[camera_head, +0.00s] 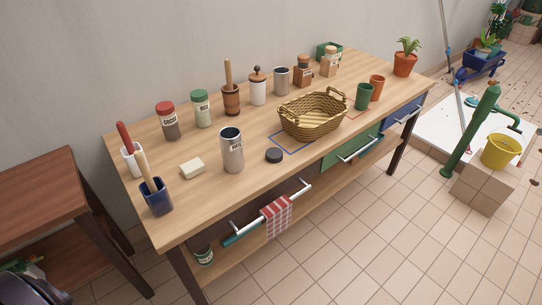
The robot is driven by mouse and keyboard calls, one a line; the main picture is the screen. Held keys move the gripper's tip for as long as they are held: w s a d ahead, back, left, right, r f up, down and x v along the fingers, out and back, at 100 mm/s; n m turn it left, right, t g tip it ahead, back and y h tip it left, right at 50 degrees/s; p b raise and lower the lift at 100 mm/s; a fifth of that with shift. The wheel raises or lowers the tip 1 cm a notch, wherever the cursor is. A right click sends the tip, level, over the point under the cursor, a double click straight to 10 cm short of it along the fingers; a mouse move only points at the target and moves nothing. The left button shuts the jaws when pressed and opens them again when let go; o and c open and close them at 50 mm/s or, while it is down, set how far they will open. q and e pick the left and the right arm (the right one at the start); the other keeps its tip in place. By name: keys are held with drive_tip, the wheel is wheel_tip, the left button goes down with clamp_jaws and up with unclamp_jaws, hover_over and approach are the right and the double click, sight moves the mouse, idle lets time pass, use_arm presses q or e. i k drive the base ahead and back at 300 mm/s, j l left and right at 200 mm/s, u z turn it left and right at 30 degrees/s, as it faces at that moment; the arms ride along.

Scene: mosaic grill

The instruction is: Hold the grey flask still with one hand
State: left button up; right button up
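The grey flask (232,152) stands upright near the front edge of the wooden table, left of the middle. It is a tall metallic cylinder with a small label near its top. A small dark round disc (274,155), perhaps a lid, lies on the table just to its right, apart from it. Neither of my grippers is in view, and nothing touches the flask.
A wicker basket (311,117) stands right of the flask. A white block (193,169) and a navy holder (156,198) are to its left. Jars, including a red-lidded one (168,121), stand behind. A checked towel (277,214) hangs from a front bar.

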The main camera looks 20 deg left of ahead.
sight(231, 144)
drive_tip(key=i+l+u, duration=0.1)
drive_tip(key=u, duration=0.7)
drive_tip(key=i+l+u, duration=0.15)
drive_tip(key=l, duration=0.2)
drive_tip(key=i+l+u, duration=0.2)
drive_tip(key=l, duration=0.15)
drive_tip(key=i+l+u, duration=0.15)
drive_tip(key=l, duration=0.2)
drive_tip(key=i+l+u, duration=0.15)
drive_tip(key=l, duration=0.5)
drive_tip(key=i+l, duration=0.15)
drive_tip(key=l, duration=0.15)
